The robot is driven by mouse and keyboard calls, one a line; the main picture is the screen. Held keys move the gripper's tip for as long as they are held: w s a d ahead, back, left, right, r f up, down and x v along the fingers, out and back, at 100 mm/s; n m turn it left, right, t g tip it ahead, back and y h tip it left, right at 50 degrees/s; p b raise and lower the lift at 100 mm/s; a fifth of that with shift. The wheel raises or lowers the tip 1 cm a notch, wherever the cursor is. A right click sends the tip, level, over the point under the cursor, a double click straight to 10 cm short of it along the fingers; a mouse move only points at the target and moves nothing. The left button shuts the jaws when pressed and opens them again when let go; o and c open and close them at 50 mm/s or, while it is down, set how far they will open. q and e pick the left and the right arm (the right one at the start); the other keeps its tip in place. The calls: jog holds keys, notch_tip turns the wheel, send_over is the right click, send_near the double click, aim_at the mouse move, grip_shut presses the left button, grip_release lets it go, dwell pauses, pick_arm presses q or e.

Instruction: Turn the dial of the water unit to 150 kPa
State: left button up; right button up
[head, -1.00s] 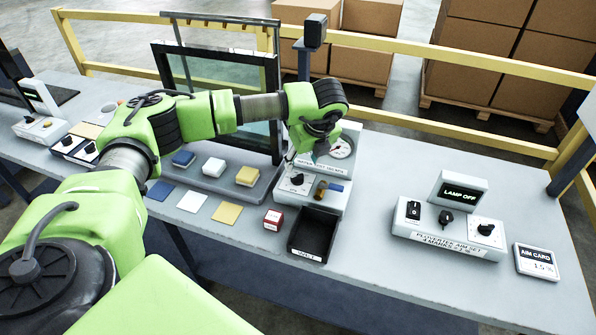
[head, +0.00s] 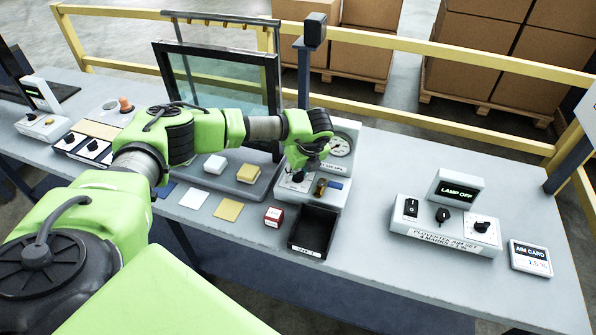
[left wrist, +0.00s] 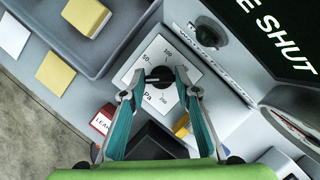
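The water unit (head: 333,190) stands at the middle of the bench, with a round gauge (head: 341,146) at its back. The gauge needle is too small to read. Its black dial (left wrist: 160,77) sits on a white scale plate in the left wrist view; the pointer's exact setting is unclear. My left gripper (left wrist: 159,73) is over the dial, with one teal finger on each side of it and the fingers apart. Contact with the knob cannot be told. In the head view my left gripper (head: 300,170) partly covers the dial. My right gripper is not in view.
A black bin (head: 313,230) and a red-and-white block (head: 273,217) are in front of the unit. A tray (head: 262,186) with blocks is to its left. A lamp unit (head: 445,228) and an aim card (head: 531,258) are to its right, with clear bench between.

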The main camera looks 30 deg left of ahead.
pick_arm(q)
jog(key=shift+c, duration=0.3)
